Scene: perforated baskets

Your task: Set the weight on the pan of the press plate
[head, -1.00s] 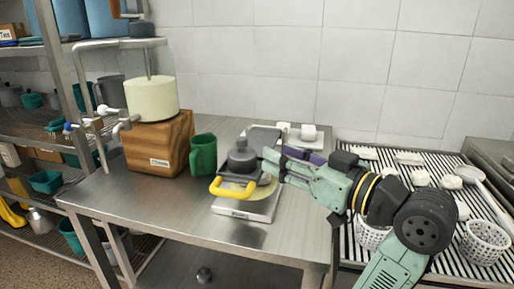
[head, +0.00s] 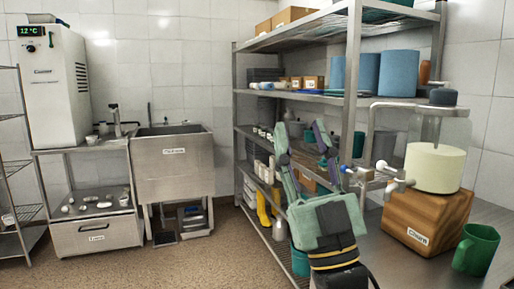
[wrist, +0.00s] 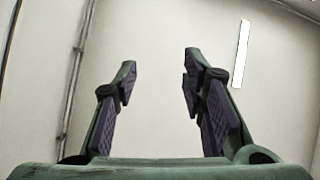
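My gripper (head: 301,130) is raised in the middle of the head view, with its fingers pointing up. The fingers are spread apart. The wrist view also shows my gripper (wrist: 160,68) with nothing between its purple pads and a plain pale surface beyond. The weight and the press plate are in neither of the present views.
At the right, a steel table holds a wooden-based dispenser (head: 427,220) and a green mug (head: 476,250). A loaded wire shelf (head: 352,70) stands behind my gripper. A steel sink (head: 172,165) and a white machine (head: 57,85) stand further left. Open floor (head: 190,262) lies in front.

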